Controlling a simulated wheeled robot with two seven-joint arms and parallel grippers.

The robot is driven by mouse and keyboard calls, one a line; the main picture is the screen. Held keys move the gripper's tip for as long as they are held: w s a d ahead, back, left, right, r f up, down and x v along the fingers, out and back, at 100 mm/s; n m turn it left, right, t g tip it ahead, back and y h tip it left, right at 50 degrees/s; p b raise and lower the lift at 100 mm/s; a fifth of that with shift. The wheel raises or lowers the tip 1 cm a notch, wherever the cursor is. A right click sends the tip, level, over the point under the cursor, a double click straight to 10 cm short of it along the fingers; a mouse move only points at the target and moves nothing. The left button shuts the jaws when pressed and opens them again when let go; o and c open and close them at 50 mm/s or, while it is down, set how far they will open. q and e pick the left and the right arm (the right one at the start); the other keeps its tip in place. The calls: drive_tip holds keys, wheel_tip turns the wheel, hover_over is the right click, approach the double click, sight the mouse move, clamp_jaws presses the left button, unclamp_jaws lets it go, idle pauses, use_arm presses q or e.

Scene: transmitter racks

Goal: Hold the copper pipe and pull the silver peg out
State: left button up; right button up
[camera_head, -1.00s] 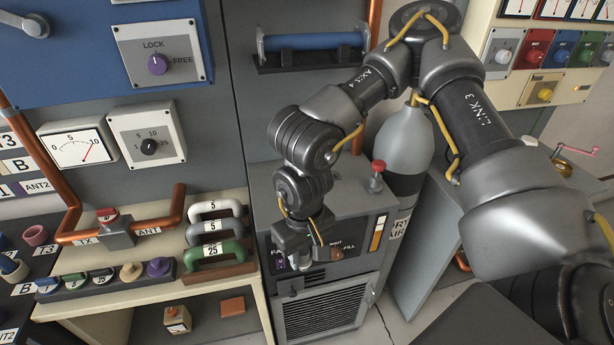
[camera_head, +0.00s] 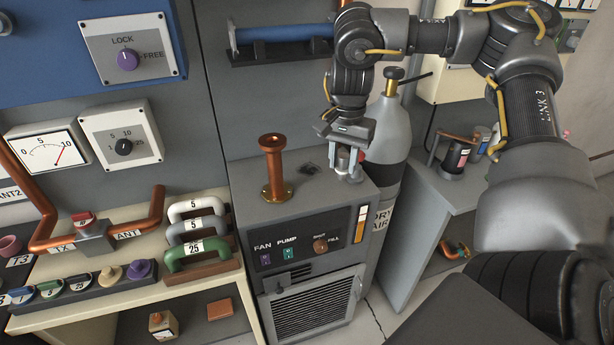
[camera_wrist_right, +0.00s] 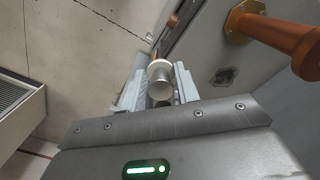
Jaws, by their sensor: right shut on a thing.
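The copper pipe (camera_head: 276,172) stands upright on a brass flange on the grey pump cabinet; its open top shows. The wrist view has it at upper right (camera_wrist_right: 275,32). My right gripper (camera_head: 347,166) is right of the pipe, over the cabinet top's right part, fingers downward. In the wrist view its fingers close around a silver cylinder (camera_wrist_right: 160,83), seen end-on, with a copper-coloured bit behind it. I take this as the silver peg; its lower end is hidden, so I cannot tell whether it sits in anything. My left gripper is not in view.
A grey gas cylinder (camera_head: 389,135) stands close behind the gripper. A bench with coloured handles (camera_head: 200,250) is at left. Floor shows at lower right.

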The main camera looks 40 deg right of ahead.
drive_tip(key=w+f, duration=0.3)
drive_tip(key=w, duration=0.1)
drive_tip(key=w+d+f+p, duration=0.1)
drive_tip(key=w+f, duration=0.1)
drive_tip(key=w, duration=0.1)
drive_tip(key=w+d+f+p, duration=0.1)
drive_tip(key=w+f, duration=0.2)
drive_tip(key=w, duration=0.1)
drive_tip(key=shift+w+f, duration=0.35)
drive_tip(key=shift+w+d+f+p, duration=0.1)
drive_tip(key=shift+w+f+p, duration=0.1)
drive_tip(key=shift+f+p, duration=0.15)
wheel_tip(320, 180, down, 2)
drive_tip(key=shift+f+p, duration=0.1)
drive_tip(key=shift+p, duration=0.6)
drive_tip(key=shift+w+f, duration=0.1)
drive_tip(key=shift+f, duration=0.35)
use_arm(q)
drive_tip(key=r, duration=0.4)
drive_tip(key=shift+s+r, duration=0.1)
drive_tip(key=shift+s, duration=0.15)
use_arm(e)
drive_tip(key=o, duration=1.1)
drive_tip(key=shift+f, duration=0.1)
